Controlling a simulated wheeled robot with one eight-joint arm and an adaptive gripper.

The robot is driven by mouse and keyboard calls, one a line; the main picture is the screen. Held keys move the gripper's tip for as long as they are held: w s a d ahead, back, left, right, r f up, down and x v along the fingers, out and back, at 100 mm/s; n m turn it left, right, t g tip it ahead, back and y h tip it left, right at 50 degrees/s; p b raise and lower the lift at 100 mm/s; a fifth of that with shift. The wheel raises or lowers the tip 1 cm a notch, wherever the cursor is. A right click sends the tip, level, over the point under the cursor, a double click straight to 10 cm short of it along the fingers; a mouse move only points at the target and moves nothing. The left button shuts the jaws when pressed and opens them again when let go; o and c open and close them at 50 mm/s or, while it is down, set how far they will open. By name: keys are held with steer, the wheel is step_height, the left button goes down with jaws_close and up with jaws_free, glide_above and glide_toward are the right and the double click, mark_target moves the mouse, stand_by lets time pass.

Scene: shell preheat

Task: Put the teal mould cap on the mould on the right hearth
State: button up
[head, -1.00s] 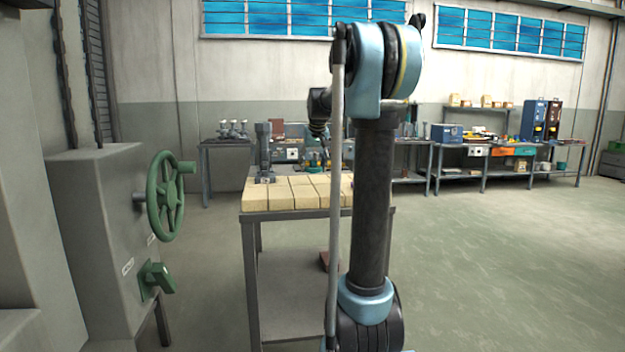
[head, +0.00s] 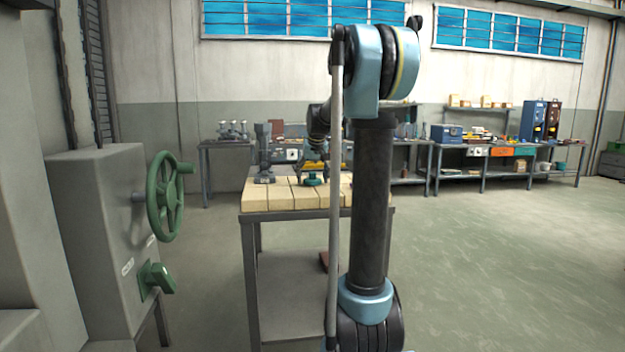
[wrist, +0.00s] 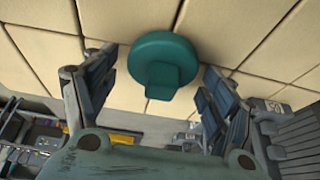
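The teal mould cap (head: 312,179) is at the top of the pale brick hearth (head: 283,196) in the head view. In the wrist view the cap (wrist: 163,60) is a round teal disc with a raised block, seen against the bricks. My gripper (head: 315,168) is low over the hearth, right above the cap. In the wrist view my gripper (wrist: 161,68) is open, one finger each side of the cap, with visible gaps. I make out no mould; what is directly under the cap is hidden. My arm hides the hearth's right part.
A grey upright device (head: 264,158) stands on the hearth's left part, close to my gripper. A green handwheel (head: 165,196) is on the grey cabinet at the left. Workbenches line the back wall. The floor at the right is clear.

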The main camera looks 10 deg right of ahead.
steer(key=v, duration=1.2)
steer(key=s+f, duration=0.7)
steer(key=s, duration=0.3)
steer(key=s+f+g, duration=0.1)
steer(key=s+f, duration=0.5)
steer(key=s, duration=0.5)
steer(key=shift+s+a+f, duration=0.15)
steer(key=shift+s+f, duration=0.15)
steer(key=shift+f, duration=0.05)
steer(key=shift+o, duration=0.3)
steer(key=s+f+g, duration=0.1)
steer(key=s+f, duration=1.7)
steer(key=f, duration=0.1)
steer(key=shift+s+f, duration=0.15)
steer(key=shift+s, duration=0.05)
steer(key=w+r+t, duration=0.2)
steer(key=w+r, duration=3.6)
steer(key=x, duration=1.6)
steer(key=shift+w+f, duration=0.15)
steer(key=shift+f, duration=0.1)
steer(key=c, duration=1.2)
